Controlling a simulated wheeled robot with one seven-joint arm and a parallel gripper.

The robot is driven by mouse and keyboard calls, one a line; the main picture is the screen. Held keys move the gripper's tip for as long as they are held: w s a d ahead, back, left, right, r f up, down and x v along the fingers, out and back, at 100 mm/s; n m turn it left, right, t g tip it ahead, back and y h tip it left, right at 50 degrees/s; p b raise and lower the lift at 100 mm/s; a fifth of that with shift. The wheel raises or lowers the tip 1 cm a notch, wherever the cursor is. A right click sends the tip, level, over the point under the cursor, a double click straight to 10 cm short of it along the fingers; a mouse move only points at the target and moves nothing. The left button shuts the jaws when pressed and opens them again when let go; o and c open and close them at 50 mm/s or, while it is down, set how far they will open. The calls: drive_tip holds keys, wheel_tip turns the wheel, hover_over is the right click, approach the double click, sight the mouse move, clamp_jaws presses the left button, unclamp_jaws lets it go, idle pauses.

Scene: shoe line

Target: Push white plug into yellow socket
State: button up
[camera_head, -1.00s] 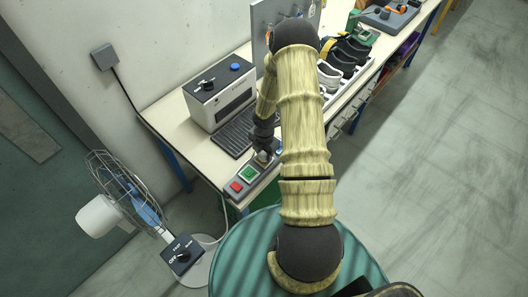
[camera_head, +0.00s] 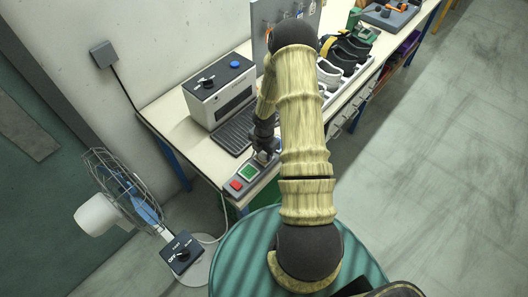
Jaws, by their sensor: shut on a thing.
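My gripper (camera_head: 264,153) is small and dark in the head view, low over the near end of the workbench. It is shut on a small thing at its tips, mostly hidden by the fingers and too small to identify. The tips are right at the far end of a grey control box (camera_head: 233,192) with a red button (camera_head: 236,185) and a green button (camera_head: 248,172). I cannot make out the white plug or the yellow socket. I cannot tell whether the held thing touches the box.
A white machine with a dark top (camera_head: 219,91) stands behind a dark ribbed mat (camera_head: 236,134) on the bench (camera_head: 168,117). Shoes (camera_head: 350,50) stand in a row beyond my arm. A fan (camera_head: 122,190) stands on the floor at left. The floor at right is clear.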

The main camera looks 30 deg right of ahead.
drive_tip(key=o, duration=1.4)
drive_tip(key=shift+c, duration=0.2)
wheel_tip(320, 180, up, 17)
drive_tip(key=b, duration=0.1)
drive_tip(key=shift+r, duration=0.2)
